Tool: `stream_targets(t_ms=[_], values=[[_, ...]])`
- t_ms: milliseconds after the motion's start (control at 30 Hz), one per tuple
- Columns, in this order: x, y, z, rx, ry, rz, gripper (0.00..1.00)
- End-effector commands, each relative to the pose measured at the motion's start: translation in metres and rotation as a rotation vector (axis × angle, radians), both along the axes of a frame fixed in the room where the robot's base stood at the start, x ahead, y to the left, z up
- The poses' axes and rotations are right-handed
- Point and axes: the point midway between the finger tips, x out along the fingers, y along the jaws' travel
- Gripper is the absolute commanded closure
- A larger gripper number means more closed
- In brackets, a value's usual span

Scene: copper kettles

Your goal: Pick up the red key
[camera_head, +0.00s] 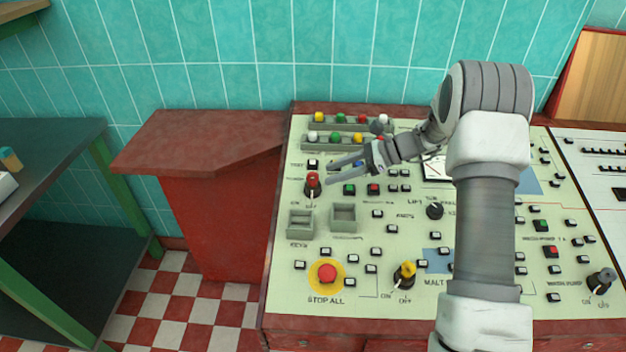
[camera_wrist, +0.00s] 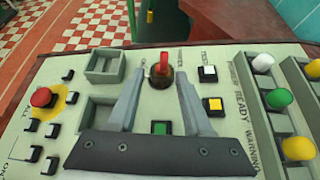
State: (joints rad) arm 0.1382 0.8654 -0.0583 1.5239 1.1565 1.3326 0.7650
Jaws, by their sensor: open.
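The red key (camera_head: 313,181) stands upright in a switch near the left edge of the cream control panel (camera_head: 285,258). In the wrist view the red key (camera_wrist: 161,68) shows straight ahead, just beyond and between my fingertips. My gripper (camera_head: 331,173) is open and empty, with its fingers pointing left toward the key. In the wrist view my gripper (camera_wrist: 161,76) has one finger on each side of the line to the key. I cannot tell its exact height above the panel.
Lamps (camera_head: 338,118) stand in raised rows behind my gripper. Two grey open boxes (camera_head: 301,223) (camera_head: 343,218), the red stop button (camera_head: 327,272) and a yellow key (camera_head: 405,272) lie nearer the front. A red ledge (camera_head: 200,135) adjoins on the left; a green-framed table (camera_head: 60,140) stands farther left.

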Motion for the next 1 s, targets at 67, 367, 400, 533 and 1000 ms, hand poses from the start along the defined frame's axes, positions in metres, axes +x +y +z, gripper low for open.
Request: stream_targets(t_ms=[67,367,400,533,1000], values=[[0.000,0.016,-0.009,0.000,0.003,0.003,0.50],[0.002,0.039,-0.021,-0.001,0.000,0.001,0.50],[0.002,0.043,-0.022,-0.001,-0.001,0.003,0.50],[0.005,0.062,-0.029,-0.001,0.002,0.005,0.50],[0.008,0.085,-0.040,-0.001,-0.001,0.000,0.50]])
